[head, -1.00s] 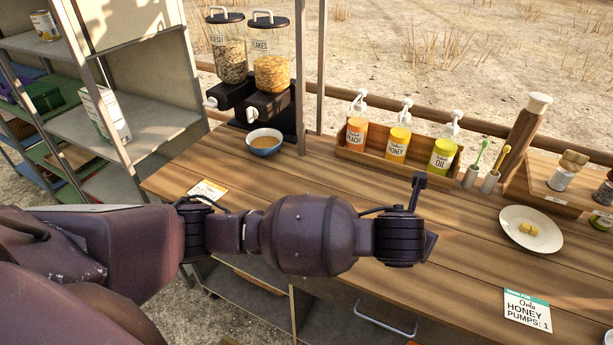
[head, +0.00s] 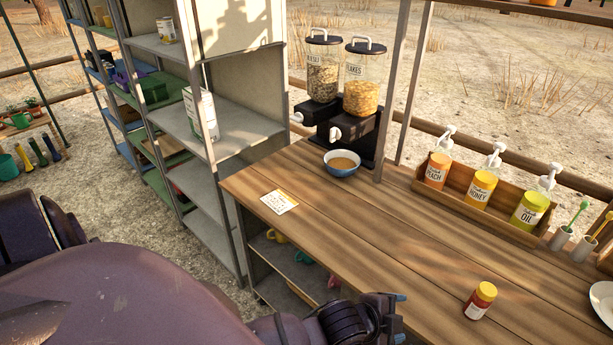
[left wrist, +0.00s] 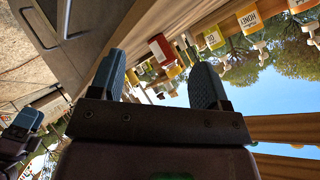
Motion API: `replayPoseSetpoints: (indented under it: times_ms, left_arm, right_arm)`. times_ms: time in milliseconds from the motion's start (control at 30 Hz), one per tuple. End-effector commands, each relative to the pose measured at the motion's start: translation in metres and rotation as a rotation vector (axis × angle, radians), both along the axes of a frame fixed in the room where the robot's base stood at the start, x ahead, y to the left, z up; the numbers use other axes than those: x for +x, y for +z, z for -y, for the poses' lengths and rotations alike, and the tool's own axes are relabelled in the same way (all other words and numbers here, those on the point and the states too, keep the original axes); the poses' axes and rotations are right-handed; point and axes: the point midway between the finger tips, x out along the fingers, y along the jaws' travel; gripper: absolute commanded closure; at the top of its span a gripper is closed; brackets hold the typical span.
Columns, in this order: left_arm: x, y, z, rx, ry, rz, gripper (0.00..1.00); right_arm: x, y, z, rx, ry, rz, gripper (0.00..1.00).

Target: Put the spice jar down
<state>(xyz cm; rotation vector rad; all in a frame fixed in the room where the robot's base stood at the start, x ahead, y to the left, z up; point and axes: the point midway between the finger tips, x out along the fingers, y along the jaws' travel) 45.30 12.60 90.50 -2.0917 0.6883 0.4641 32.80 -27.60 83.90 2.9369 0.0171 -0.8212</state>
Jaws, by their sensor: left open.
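The spice jar (head: 481,300), red with a yellow lid and a pale label, stands upright on the wooden counter (head: 330,240) near its front edge. My left gripper (head: 399,317) is at the bottom of the head view, left of the jar and apart from it. In the left wrist view my left gripper (left wrist: 157,80) is open, with nothing between its fingers. The jar (left wrist: 160,48) shows beyond the fingertips there. A blue-tipped part at the left of that view looks like my right gripper (left wrist: 28,120); its jaws cannot be made out.
A blue bowl (head: 342,164) stands before two cereal dispensers (head: 341,85). A wooden rack of pump bottles (head: 480,188) runs along the back. A card (head: 279,202) lies near the left end. A plate (head: 603,303) is at the right edge. The counter around the jar is clear.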

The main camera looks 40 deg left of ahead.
Motion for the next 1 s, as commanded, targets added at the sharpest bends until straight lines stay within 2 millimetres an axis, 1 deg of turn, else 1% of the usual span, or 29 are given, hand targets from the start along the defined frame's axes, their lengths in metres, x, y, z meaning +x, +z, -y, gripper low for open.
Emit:
replayPoseSetpoints:
  times_ms: [33,167,200,300,400,433,500,600,1000]
  left_arm:
    - [-0.014,-0.012,-0.017,-0.083,0.096,-0.029,0.3]
    - [-0.045,-0.034,-0.062,-0.289,0.338,-0.07,0.3]
    - [-0.056,-0.04,-0.076,-0.346,0.408,-0.077,0.3]
    - [-0.082,-0.052,-0.107,-0.467,0.56,-0.084,0.3]
    - [-0.105,-0.059,-0.13,-0.554,0.671,-0.082,0.3]
    - [-0.11,-0.061,-0.136,-0.573,0.697,-0.081,0.3]
    - [-0.119,-0.063,-0.144,-0.606,0.738,-0.077,0.3]
    - [-0.125,-0.064,-0.15,-0.63,0.766,-0.074,0.3]
    - [-0.125,-0.065,-0.151,-0.633,0.769,-0.075,0.3]
  right_arm:
    - [0.0,0.0,0.0,0.0,0.0,0.0,0.25]
    - [0.0,0.0,0.0,0.0,0.0,0.0,0.25]
    - [0.0,0.0,0.0,0.0,0.0,0.0,0.25]
    - [0.0,0.0,0.0,0.0,0.0,0.0,0.25]
    - [0.0,0.001,0.0,0.0,0.0,0.001,0.25]
    - [0.0,0.001,0.0,0.0,0.0,0.001,0.25]
    - [0.0,0.001,0.0,0.0,0.0,0.001,0.25]
    - [0.0,0.001,0.0,0.0,0.0,0.001,0.25]
    - [0.0,0.001,0.0,0.0,0.0,0.001,0.25]
